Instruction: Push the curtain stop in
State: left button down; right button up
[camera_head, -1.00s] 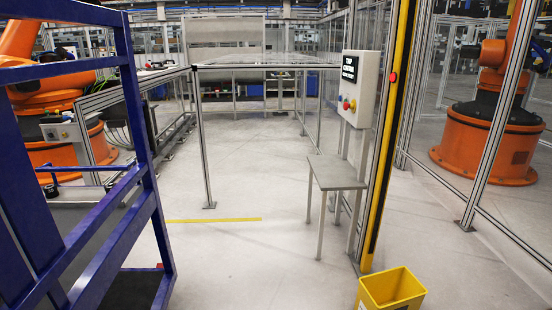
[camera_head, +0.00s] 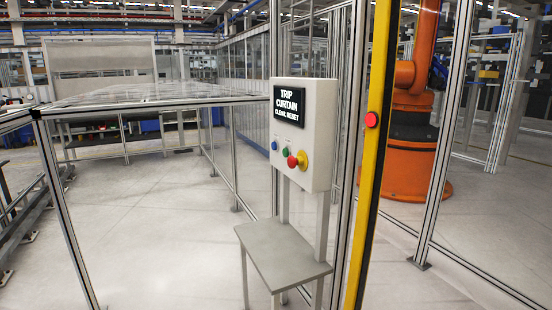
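A red round button (camera_head: 371,120) sits on the yellow post (camera_head: 369,170), right of the control box. It appears to stand out from the post. The grey control box (camera_head: 318,135) has a black sign (camera_head: 288,103) reading "TRIP CURTAIN CLEAR, RESET". Below the sign are a blue button (camera_head: 274,145), a green button (camera_head: 285,152) and a red knob (camera_head: 292,161) in front of a yellow disc (camera_head: 303,161). The frames do not label which red button is the curtain stop. Neither of my grippers is in view.
A small grey table (camera_head: 280,253) stands below the box. An orange robot arm (camera_head: 408,165) stands behind the framed fence (camera_head: 446,140) at right. Pale floor (camera_head: 160,240) is open at left.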

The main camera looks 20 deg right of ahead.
aim_at(292, 163)
jog(key=i+z, duration=0.35)
jog(key=i+j+z, duration=0.1)
jog(key=i+z, duration=0.25)
jog(key=i, duration=0.15)
jog(key=i+j+z, duration=0.45)
jog(key=i+z, duration=0.2)
jog(key=i+j+z, duration=0.15)
jog(key=i+z, duration=0.15)
jog(key=i, duration=0.1)
